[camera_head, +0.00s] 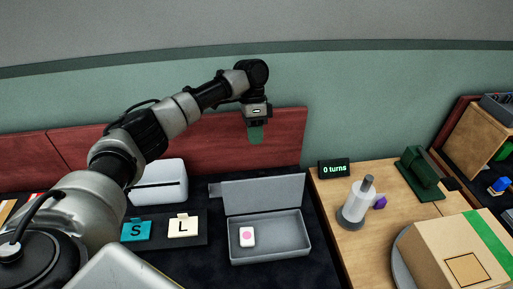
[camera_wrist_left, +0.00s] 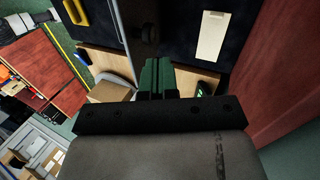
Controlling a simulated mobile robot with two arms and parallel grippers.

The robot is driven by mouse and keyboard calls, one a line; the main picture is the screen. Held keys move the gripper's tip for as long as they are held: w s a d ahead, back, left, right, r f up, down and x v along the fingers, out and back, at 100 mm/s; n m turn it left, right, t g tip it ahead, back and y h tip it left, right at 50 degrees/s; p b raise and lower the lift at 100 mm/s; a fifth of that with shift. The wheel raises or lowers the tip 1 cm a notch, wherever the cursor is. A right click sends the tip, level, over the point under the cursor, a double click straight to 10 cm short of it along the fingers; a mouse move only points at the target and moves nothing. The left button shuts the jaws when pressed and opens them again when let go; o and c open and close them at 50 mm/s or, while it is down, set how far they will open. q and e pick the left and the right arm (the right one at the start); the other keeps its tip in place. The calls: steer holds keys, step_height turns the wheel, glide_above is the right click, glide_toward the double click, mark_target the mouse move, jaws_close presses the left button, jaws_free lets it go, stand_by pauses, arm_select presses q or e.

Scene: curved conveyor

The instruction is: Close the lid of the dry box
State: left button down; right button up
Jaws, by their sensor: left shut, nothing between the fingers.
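The dry box (camera_head: 269,253) is a grey open-topped box on the dark table mat. Its lid (camera_head: 264,191) is hinged at the back edge and stands open, nearly upright. A white square piece with a pink dot (camera_head: 247,236) lies inside at the left. My left gripper (camera_head: 256,135) hangs in the air above and behind the lid, apart from it. Its green fingers are shut and empty, as the left wrist view (camera_wrist_left: 155,77) also shows. My right gripper is in neither view.
Left of the box are a teal S card (camera_head: 136,230), a cream L card (camera_head: 183,227) and a white rounded case (camera_head: 159,184). To the right, a wooden table holds a "0 turns" display (camera_head: 334,169), a grey cylindrical device (camera_head: 356,204) and a cardboard box (camera_head: 456,253). A red panel (camera_head: 285,140) stands behind.

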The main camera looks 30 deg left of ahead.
mark_target(263, 190)
arm_select(q)
steer(key=p+x, duration=0.1)
steer(key=x, duration=0.7)
steer(key=shift+f, duration=0.4)
steer(key=shift+d, duration=0.1)
